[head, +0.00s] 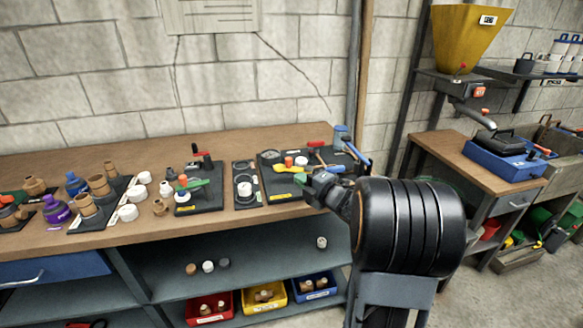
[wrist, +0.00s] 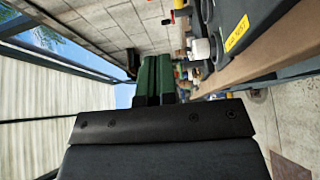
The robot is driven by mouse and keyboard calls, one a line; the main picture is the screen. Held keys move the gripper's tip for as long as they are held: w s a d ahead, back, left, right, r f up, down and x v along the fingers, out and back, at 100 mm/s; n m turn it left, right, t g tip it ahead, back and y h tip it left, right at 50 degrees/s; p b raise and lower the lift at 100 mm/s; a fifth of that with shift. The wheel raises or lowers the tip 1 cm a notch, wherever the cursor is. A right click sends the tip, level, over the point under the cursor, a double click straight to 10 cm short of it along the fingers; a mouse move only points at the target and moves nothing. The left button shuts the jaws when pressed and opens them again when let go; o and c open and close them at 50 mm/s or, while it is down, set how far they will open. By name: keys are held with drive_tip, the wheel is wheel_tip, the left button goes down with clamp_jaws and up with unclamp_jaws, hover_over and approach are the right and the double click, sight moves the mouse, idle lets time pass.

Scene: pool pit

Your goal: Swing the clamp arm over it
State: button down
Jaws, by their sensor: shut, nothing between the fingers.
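A black fixture plate (head: 207,203) with a yellow label stands on the wooden bench, left of my gripper. A green bar (head: 195,184) lies across its top, with a red knob (head: 183,179) near the bar's left end. A black post with a red handle (head: 196,154) rises behind it. I cannot tell for sure which part is the clamp arm, or what "it" is. My gripper (head: 301,179) is over the right part of the bench, apart from this fixture. In the wrist view its green fingers (wrist: 160,75) are together, with nothing visible between them.
A narrow black plate (head: 246,201) with a white cap stands between the fixture and my gripper. A tool board (head: 283,197) lies beneath my gripper. Brown fittings and white caps (head: 128,212) crowd the bench's left. A pipe (head: 362,70) runs up the wall at right.

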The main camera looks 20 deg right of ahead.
drive_tip(key=x, duration=0.4)
drive_tip(key=shift+w, duration=0.35)
drive_tip(key=shift+w+d+p, duration=0.35)
drive_tip(key=shift+w+d, duration=0.25)
drive_tip(key=shift+w, duration=0.25)
drive_tip(key=shift+w+d, duration=0.3)
drive_tip(key=shift+w, duration=0.35)
